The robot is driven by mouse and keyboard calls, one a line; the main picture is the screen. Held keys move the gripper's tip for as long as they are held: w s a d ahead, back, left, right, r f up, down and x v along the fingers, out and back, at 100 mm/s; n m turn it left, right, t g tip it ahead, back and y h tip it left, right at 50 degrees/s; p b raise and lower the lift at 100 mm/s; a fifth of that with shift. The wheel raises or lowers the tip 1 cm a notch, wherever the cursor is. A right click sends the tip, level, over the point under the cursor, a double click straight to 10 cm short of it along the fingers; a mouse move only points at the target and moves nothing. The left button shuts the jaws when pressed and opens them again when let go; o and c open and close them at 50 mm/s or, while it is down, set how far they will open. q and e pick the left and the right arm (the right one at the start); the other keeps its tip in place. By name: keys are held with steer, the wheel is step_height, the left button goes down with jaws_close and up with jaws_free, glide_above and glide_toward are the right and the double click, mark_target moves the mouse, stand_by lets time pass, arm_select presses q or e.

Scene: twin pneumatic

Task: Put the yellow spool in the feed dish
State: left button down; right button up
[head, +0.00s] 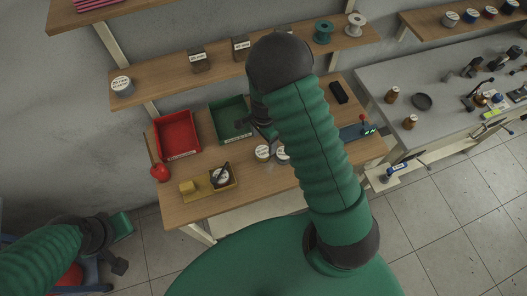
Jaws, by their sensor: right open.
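I cannot make out a yellow spool for certain. A small yellow block-like thing (187,187) lies at the front left of the wooden table, too small to tell its kind.
The wooden table holds a red bin (177,134), a green bin (231,117) and a small tray (226,186). A teal spool (323,31) and a white spool (356,24) stand on the shelf above. Several tools and parts crowd the grey bench (385,75).

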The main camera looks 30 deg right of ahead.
mark_target(262, 151)
steer(key=f, duration=0.1)
steer(key=a+f+p, duration=0.1)
steer(key=s+f, duration=0.1)
steer(key=f, duration=0.1)
steer(key=shift+a, duration=0.2)
steer(key=shift+w+f, duration=0.1)
steer(key=shift+f, duration=0.35)
steer(key=shift+d, duration=0.2)
steer(key=shift+c, duration=0.7)
steer(key=shift+d, duration=0.2)
steer(key=c, duration=0.5)
steer(key=shift+a, duration=0.25)
steer(key=c, duration=0.9)
jaws_close()
steer(key=shift+r, duration=0.1)
